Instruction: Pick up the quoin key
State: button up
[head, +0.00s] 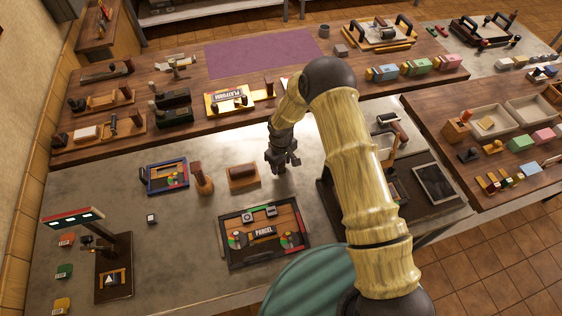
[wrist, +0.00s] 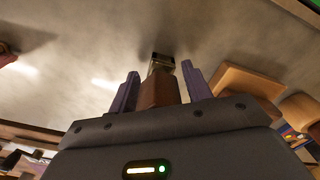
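A brown wooden handle with a brassy metal end (wrist: 159,88), which looks like the quoin key, is between my gripper's two fingers in the wrist view. Its metal end points away from my palm toward the grey table. My gripper (wrist: 160,92) has its fingers apart, one on each side of the handle, with narrow gaps showing beside it. I see no clear contact. In the head view, my gripper (head: 283,164) points down low over the grey table, and the key is not clearly made out there.
A wooden block (head: 242,178) and an upright wooden handle tool (head: 203,180) stand just left of my gripper. The PARCEL tray (head: 226,241) lies in front. A blue-framed tray (head: 150,178) is further left. The PLATFORM tray (head: 211,113) sits on the wooden bench behind.

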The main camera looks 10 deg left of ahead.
jog(key=c, duration=0.7)
jog(key=shift+r, duration=0.15)
notch_tip(320, 180, up, 10)
jog(key=b, duration=0.3)
jog(key=shift+b, duration=0.4)
